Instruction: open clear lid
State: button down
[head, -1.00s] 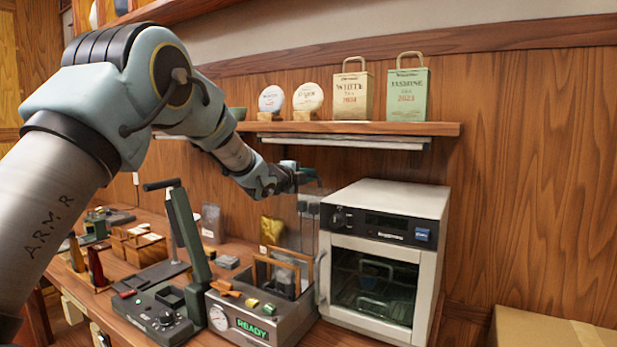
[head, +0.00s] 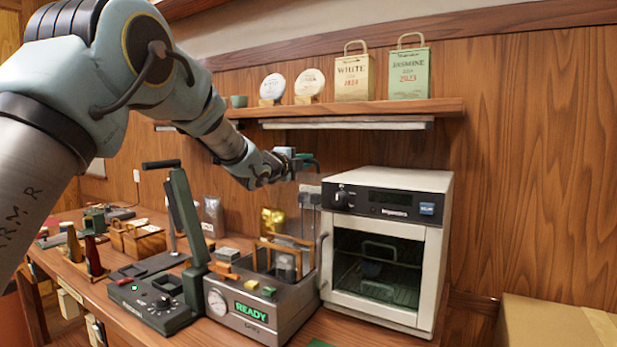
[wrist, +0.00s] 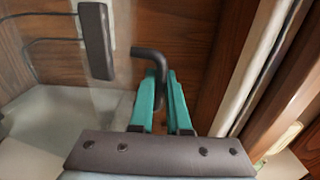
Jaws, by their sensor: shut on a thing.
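The grey steamer box (head: 222,323) with a green READY display stands on the counter. A clear lid (head: 293,212) shows faintly, raised upright above its back. My gripper (head: 300,157) is above the back of the box, just under the shelf. In the wrist view, the teal fingers of my gripper (wrist: 167,90) are shut on a dark bent handle (wrist: 150,53). The handle also shows beside the fingers in the head view (head: 313,164). The clear panel is hard to make out, and the handle's join to it cannot be seen clearly.
A white oven (head: 437,250) stands close to the right of the box. A wooden shelf (head: 380,109) with bags and tea cakes runs just above my gripper. A green lever press (head: 183,220) stands to the left. A cardboard box (head: 540,325) is at the lower right.

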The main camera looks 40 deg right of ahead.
aim_at(297, 178)
jog(key=shift+s+a+f+t+h+b, duration=0.15)
jog(key=shift+a+h+b, duration=0.35)
jog(key=shift+b, duration=1.25)
jog(key=shift+s+a+f+t+h+b, duration=0.15)
jog(key=shift+a+b, duration=0.7)
jog(key=shift+b, duration=0.85)
jog(key=shift+s+a+f+h+b, duration=0.1)
jog(key=shift+a+h+b, duration=0.4)
jog(key=shift+b, duration=1.25)
jog(key=shift+a+r, duration=0.3)
jog(key=c, duration=1.2)
grip_release()
jog(key=shift+s, duration=0.1)
jog(key=b+v, duration=0.3)
jog(key=v, duration=0.7)
jog(key=shift+s+a, duration=0.1)
jog(key=shift+a, duration=0.3)
